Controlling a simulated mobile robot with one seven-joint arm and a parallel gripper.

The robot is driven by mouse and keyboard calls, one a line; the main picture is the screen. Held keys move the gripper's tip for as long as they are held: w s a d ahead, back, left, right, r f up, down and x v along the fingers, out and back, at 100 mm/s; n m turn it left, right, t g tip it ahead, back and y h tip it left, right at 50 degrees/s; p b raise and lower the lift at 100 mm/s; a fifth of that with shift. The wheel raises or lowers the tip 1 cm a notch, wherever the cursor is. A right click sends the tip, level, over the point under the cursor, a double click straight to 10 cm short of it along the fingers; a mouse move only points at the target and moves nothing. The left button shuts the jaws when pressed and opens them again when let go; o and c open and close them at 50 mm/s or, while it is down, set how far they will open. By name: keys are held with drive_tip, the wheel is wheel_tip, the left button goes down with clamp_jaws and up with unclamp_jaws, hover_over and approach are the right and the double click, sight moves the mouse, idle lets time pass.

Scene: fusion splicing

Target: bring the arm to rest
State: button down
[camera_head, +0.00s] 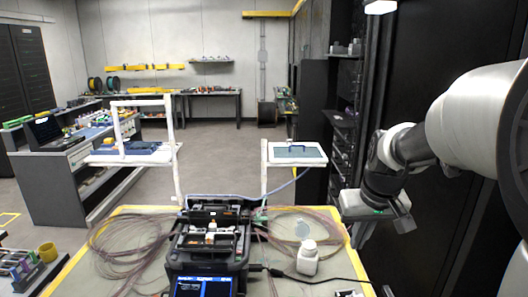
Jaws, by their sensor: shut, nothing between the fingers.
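My gripper (360,232) hangs at the end of my arm on the right side of the view, pointing down beside the right edge of the workbench. It is shut, and I see nothing held in it. My white and black arm enters from the upper right and reaches down to it. The fusion splicer (208,262), a dark box with a lit blue screen, sits on the yellow-edged bench (130,216), left of my gripper and apart from it.
A white bottle (307,260) stands right of the splicer. Coiled fibres (125,248) lie at the left, with more coils at the right. White frames (174,165) rise behind the bench. A black rack (440,225) stands close behind my arm. Open floor (220,155) lies beyond.

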drive_tip(key=s+a+r+t+p, duration=0.1)
drive_tip(key=s+a+r, duration=0.2)
drive_tip(key=s, duration=0.6)
drive_tip(key=s+a+r+p, duration=0.2)
drive_tip(key=s+a+r, duration=0.2)
drive_tip(key=s, duration=0.6)
drive_tip(key=shift+s+a+r+t, duration=0.2)
drive_tip(key=shift+a+r+t, duration=0.15)
drive_tip(key=shift+r, duration=0.25)
drive_tip(key=shift+d, duration=0.1)
